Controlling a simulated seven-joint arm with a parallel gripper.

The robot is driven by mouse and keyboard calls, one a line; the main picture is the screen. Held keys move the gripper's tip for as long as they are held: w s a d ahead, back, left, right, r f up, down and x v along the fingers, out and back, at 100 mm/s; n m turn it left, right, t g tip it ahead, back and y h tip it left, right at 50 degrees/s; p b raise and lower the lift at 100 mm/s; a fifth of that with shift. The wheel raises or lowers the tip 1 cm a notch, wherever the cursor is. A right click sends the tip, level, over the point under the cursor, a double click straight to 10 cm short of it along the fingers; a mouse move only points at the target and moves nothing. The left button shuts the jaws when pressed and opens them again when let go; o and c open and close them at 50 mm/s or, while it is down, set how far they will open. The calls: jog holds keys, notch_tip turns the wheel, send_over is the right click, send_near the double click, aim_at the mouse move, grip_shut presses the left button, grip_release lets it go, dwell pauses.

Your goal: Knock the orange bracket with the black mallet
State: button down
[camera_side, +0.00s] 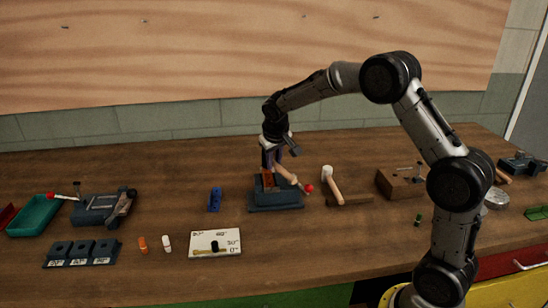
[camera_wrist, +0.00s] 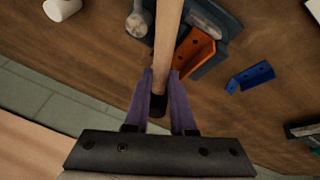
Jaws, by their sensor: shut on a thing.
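The orange bracket (camera_side: 267,179) stands upright in a dark blue-grey vise (camera_side: 276,206) in mid-table. It also shows in the wrist view (camera_wrist: 195,50), just right of the held handle. My gripper (camera_side: 270,157) is above the vise, with purple fingers (camera_wrist: 158,100) shut on a wooden handle (camera_wrist: 166,50). The handle has a black end between the fingers and runs out of the top of the wrist view. In the side view it slants down to the right beside the bracket. I cannot make out its head. Whether it touches the bracket is unclear.
A white-headed mallet (camera_side: 328,171) lies right of the vise. A blue bracket (camera_side: 214,199) lies to its left. A labelled white board (camera_side: 205,240) is in front.

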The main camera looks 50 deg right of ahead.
jog(key=shift+f, duration=0.25)
jog(key=shift+r, duration=2.9)
jog(key=shift+r, duration=0.1)
jog(key=shift+r, duration=2.4)
jog(key=shift+w, duration=0.15)
